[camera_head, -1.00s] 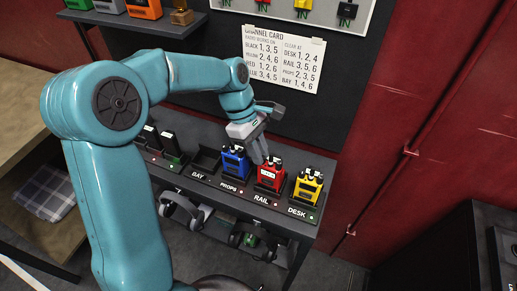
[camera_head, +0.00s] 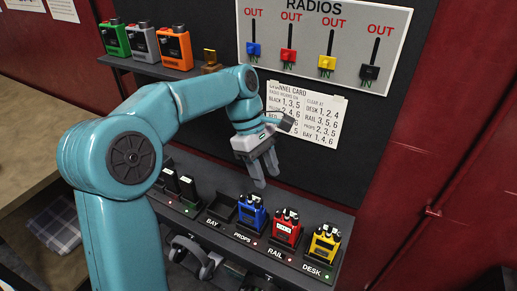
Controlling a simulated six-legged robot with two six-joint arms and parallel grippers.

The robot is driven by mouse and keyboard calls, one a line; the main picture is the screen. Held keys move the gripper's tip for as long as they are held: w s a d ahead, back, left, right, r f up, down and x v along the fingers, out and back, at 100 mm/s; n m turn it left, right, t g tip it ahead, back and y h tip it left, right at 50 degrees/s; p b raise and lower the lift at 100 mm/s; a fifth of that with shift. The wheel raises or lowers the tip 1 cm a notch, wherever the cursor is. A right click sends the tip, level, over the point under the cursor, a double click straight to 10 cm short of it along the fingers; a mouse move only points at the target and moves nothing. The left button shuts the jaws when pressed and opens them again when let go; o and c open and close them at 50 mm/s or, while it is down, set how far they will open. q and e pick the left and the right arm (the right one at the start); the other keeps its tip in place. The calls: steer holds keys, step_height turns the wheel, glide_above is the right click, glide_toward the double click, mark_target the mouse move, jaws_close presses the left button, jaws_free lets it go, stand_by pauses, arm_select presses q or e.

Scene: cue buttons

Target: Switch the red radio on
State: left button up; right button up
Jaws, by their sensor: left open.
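The red radio (camera_head: 287,230) stands upright in the slot labelled RAIL on the dark shelf, with a light label on its front and knobs on top. The blue radio (camera_head: 252,213) stands to its left at PROPS and the yellow radio (camera_head: 324,245) to its right at DESK. My left gripper (camera_head: 265,179) is open and empty, its fingers pointing down, above and a little left of the red radio and apart from it. I cannot tell how the red radio's knobs are set. My right gripper is out of view.
The BAY slot (camera_head: 222,207) is empty. A channel card (camera_head: 303,118) hangs on the dark panel, partly hidden by my left arm. Above it is a white radios board (camera_head: 322,40) with coloured tags. An upper shelf (camera_head: 150,66) holds green, grey and orange radios.

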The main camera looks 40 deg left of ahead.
arm_select(q)
steer(key=v, duration=0.6)
steer(key=shift+r+p, duration=0.15)
steer(key=shift+p, duration=0.15)
steer(key=shift+a, duration=0.15)
